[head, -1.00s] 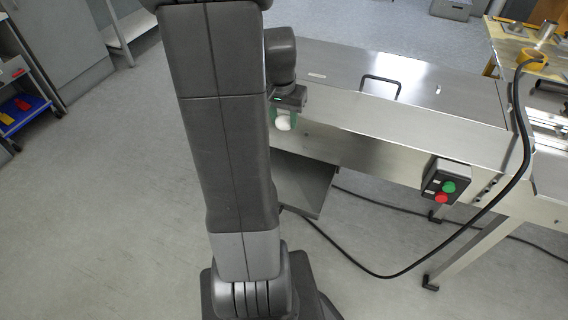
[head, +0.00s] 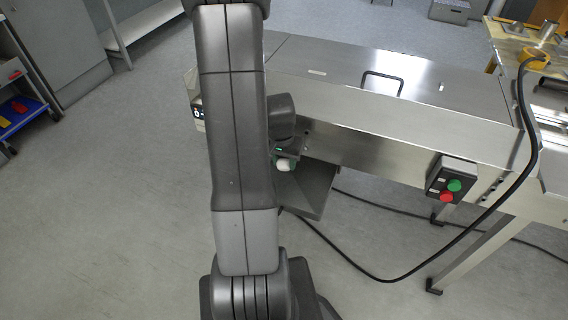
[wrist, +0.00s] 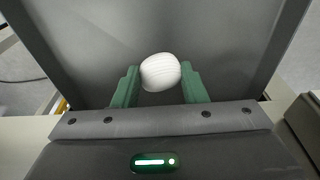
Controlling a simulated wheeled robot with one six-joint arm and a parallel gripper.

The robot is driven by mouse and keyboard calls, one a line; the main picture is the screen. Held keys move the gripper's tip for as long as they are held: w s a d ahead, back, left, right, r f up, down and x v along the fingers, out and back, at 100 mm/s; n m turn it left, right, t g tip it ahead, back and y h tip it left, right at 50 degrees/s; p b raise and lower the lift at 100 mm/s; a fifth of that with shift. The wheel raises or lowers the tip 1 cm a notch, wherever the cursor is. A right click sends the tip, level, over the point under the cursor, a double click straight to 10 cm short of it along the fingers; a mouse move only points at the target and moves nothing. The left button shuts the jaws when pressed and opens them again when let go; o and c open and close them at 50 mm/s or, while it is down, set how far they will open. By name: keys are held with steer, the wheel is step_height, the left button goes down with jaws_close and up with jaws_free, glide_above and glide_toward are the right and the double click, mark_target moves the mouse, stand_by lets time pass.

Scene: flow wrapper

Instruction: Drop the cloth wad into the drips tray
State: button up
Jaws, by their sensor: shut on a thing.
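The cloth wad (wrist: 160,72) is white and rounded. In the wrist view it sits between the green fingers of my gripper (wrist: 160,86), which are shut on it. In the head view the wad (head: 283,166) shows low beside my arm, at the near side of the machine. A grey metal tray (head: 312,190), which looks like the drips tray, juts out below the machine's side. My gripper is at its upper left part. In the wrist view the tray (wrist: 215,30) fills the background behind the wad. I cannot tell the gap between wad and tray.
The steel machine (head: 400,125) stands right of my arm, with a handle on its lid and a control box (head: 451,180) with green and red buttons. A black cable (head: 385,276) loops to the floor. Open floor lies at the left.

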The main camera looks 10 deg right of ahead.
steer(key=shift+f, duration=0.35)
steer(key=shift+f+b, duration=0.55)
steer(key=shift+f, duration=0.1)
steer(key=o, duration=0.9)
steer(key=shift+r+p, duration=0.65)
steer(key=shift+r, duration=0.1)
steer(key=r, duration=0.4)
steer(key=s+r+p, duration=0.1)
steer(key=r, duration=0.2)
steer(key=a+r+p, duration=0.1)
steer(key=r, duration=0.3)
steer(key=shift+s+r, duration=0.25)
steer(key=shift+r, duration=0.1)
